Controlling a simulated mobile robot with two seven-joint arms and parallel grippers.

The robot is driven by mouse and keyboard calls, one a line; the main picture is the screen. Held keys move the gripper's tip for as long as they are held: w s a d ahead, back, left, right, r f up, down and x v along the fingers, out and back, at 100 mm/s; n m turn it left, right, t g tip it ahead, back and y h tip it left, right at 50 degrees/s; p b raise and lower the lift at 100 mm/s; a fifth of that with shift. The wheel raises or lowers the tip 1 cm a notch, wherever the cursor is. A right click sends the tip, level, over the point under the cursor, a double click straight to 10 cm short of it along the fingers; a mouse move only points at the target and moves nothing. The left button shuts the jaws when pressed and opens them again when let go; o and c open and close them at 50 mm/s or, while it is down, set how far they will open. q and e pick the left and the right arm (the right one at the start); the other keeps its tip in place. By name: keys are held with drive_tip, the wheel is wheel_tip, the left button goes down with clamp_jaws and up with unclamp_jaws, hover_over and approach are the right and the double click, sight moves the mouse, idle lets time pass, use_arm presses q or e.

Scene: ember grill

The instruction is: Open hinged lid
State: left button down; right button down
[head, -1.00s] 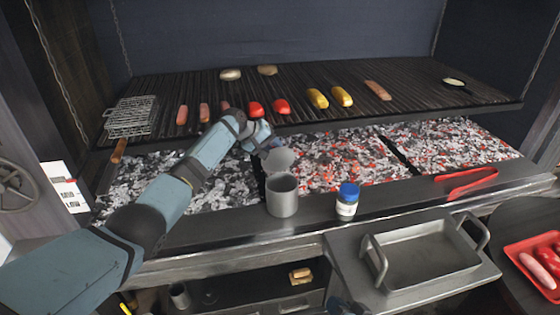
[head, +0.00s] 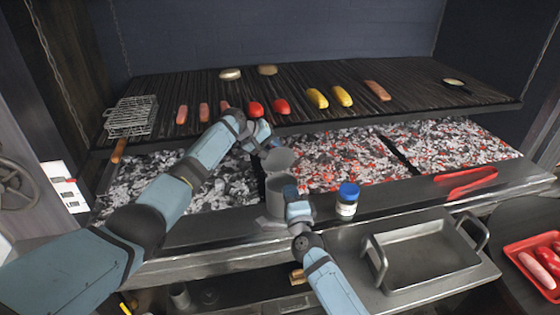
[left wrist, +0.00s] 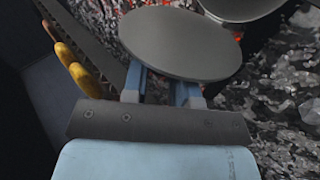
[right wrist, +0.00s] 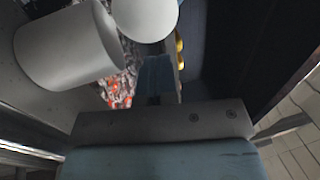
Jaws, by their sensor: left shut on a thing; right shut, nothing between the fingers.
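A grey cylindrical can (head: 276,184) stands on the grill's front ledge. Its round grey lid (head: 279,159) is tilted up behind the opening and also shows in the left wrist view (left wrist: 180,42). My left gripper (head: 269,143) is shut on the lid, at its far side. My right gripper (head: 291,190) is shut and empty, close against the near right side of the can, partly hiding it; I cannot tell whether they touch. In the right wrist view, the can (right wrist: 70,48) is at the left, with the lid (right wrist: 147,17) beside its rim.
A blue-capped jar (head: 347,199) stands just right of my right gripper. Red tongs (head: 470,181) lie farther right on the ledge. A metal pan (head: 425,257) sits in front. Glowing coals (head: 345,160) and the loaded grill grate (head: 420,90) lie behind.

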sight(278, 155)
drive_tip(key=x, duration=1.1)
drive_tip(key=shift+w+a+r, duration=0.1)
drive_tip(key=shift+w+a, duration=0.05)
drive_tip(key=shift+w, duration=0.2)
use_arm(q)
drive_tip(key=shift+a+f, duration=0.1)
drive_tip(key=shift+f, duration=0.25)
use_arm(e)
drive_tip(key=shift+w+a, duration=0.1)
drive_tip(key=shift+w, duration=0.2)
drive_tip(key=shift+r, duration=0.1)
